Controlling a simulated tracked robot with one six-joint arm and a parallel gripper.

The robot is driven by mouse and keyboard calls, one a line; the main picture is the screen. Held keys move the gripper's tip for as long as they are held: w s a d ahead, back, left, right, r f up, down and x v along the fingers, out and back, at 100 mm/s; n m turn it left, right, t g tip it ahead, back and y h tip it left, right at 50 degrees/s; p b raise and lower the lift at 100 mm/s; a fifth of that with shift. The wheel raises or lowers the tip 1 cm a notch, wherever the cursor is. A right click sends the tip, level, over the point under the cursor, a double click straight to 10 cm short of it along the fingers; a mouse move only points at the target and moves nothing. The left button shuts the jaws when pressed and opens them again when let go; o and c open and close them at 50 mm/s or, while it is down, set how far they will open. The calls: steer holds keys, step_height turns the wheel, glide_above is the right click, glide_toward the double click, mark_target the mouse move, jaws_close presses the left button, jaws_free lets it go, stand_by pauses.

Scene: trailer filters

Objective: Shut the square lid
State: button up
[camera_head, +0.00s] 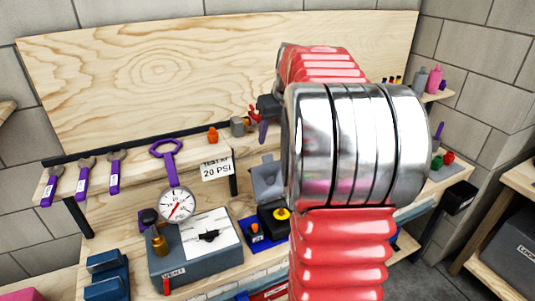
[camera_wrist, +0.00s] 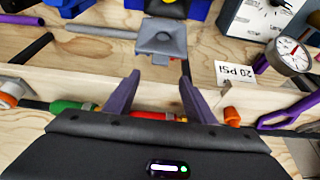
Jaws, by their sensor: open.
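The grey square lid (camera_head: 267,178) stands raised at the back of a small black box (camera_head: 272,219) with a yellow button on top. In the wrist view the lid (camera_wrist: 162,40) shows just beyond my fingertips, roughly centred between them. My gripper (camera_wrist: 160,74) has two purple fingers spread apart with nothing between them. In the head view a purple finger of my gripper (camera_head: 263,131) shows above the lid, apart from it; my red and silver arm hides the rest.
A grey box with a dial gauge (camera_head: 176,205) stands left of the black box. Purple wrenches (camera_head: 83,175) hang at left. A small orange item (camera_head: 212,135) sits on the shelf.

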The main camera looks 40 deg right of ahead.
mark_target(268, 161)
steer(key=x, duration=1)
steer(key=shift+w+f, duration=0.1)
steer(key=shift+f, duration=0.05)
